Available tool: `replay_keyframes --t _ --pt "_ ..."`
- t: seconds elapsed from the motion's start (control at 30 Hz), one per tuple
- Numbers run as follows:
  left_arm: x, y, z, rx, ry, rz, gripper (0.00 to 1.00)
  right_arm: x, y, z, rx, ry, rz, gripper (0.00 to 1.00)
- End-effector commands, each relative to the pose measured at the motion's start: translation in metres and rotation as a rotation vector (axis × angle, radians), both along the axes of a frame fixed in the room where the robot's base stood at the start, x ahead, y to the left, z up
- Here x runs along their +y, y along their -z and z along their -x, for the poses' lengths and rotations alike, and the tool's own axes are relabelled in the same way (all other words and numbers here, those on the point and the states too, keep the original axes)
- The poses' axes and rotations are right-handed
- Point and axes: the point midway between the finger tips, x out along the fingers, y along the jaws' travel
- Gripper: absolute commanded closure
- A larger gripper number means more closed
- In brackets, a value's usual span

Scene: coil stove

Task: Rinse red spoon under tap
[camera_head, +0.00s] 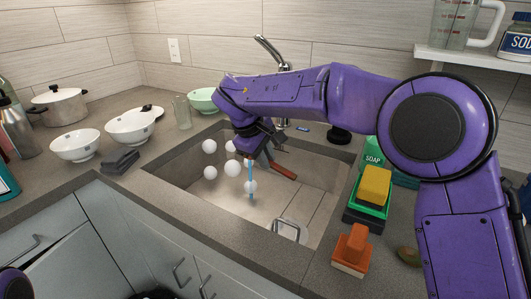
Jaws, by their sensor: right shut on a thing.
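My right gripper (262,148) is low over the sink (195,165), its arm reaching in from the right. It is shut on the red spoon (283,171). A short reddish-brown length of the spoon sticks out to the right of the fingers; the rest is hidden. The chrome tap (268,47) rises behind my arm, which hides its lower part. A thin blue vertical streak (250,178), perhaps water, shows just below the gripper. Several white balls (233,168) appear around it over the basin. My left gripper is out of view.
White bowls (75,146), a pot (60,105), a glass (182,112) and a green bowl (203,99) stand left and behind. A green soap item (373,152), a yellow sponge (375,184) and an orange-handled brush (354,245) line the right rim. A shelf (470,58) hangs upper right.

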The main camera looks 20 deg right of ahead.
Motion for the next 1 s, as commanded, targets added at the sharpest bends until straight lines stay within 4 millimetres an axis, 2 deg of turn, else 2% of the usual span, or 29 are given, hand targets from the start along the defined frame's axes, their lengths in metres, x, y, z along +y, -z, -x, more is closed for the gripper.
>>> replay_keyframes --t 0.03,0.57,0.8,1.0 --pt "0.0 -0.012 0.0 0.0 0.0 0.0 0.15 -0.002 -0.005 -0.005 0.002 0.001 0.0 1.0" --pt "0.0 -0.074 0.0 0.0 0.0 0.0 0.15 -0.022 0.007 -0.062 0.002 0.002 0.0 1.0" --pt "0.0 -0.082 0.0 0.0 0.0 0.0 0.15 -0.03 0.016 -0.088 0.0 0.002 0.0 1.0" --pt "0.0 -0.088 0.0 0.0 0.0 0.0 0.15 -0.035 0.02 -0.099 0.0 0.001 0.0 1.0"
